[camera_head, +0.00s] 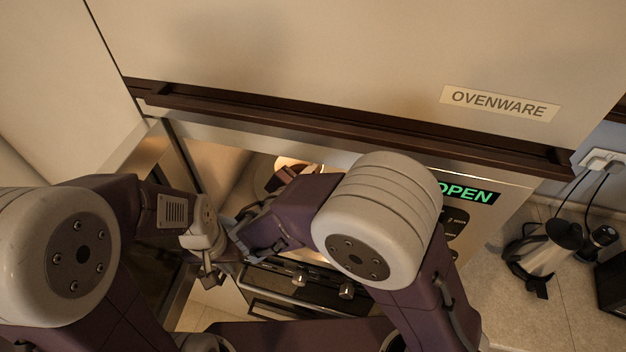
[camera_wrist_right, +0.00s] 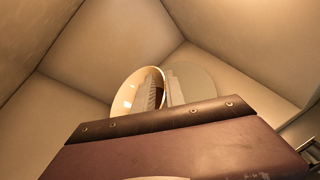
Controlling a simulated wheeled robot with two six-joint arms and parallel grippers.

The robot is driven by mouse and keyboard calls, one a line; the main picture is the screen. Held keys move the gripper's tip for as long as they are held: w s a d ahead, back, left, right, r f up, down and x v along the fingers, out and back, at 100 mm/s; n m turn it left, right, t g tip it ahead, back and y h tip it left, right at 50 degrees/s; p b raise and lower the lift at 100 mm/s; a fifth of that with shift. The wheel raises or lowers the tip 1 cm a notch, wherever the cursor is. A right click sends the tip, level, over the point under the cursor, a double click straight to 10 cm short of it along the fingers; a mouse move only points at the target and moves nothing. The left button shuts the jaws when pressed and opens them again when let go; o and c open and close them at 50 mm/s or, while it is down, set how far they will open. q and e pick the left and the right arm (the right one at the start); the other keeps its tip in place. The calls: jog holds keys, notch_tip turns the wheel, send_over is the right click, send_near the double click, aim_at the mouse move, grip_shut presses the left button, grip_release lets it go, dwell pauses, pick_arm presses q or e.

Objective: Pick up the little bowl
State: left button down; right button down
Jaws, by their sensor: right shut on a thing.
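The little bowl (camera_wrist_right: 124,98) shows in the right wrist view as a pale, warmly lit round rim with a bright inside. In the head view a small part of it (camera_head: 290,162) shows inside the lit cavity of the open appliance, mostly hidden by my right arm. My right gripper (camera_head: 284,178) is inside that cavity, shut on the bowl; its fingers (camera_wrist_right: 160,90) show at the rim in the right wrist view. My left gripper (camera_head: 211,276) hangs by the appliance's open door, apart from the bowl. Its jaw opening cannot be made out.
The appliance door (camera_head: 150,158) stands open at the left. A cabinet labelled "OVENWARE" (camera_head: 500,103) sits directly above. An "OPEN" display (camera_head: 468,193) is right of the cavity. A kettle (camera_head: 550,248) stands on the counter at the right. A pale disc (camera_wrist_right: 195,82) lies behind my right fingers.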

jog(key=s+r+b, duration=0.1)
jog(key=s+r, duration=0.4)
jog(key=s, duration=0.3)
jog(key=shift+s+d+r+b, duration=0.15)
jog(key=shift+s+d+b, duration=0.15)
jog(key=shift+s+b, duration=0.1)
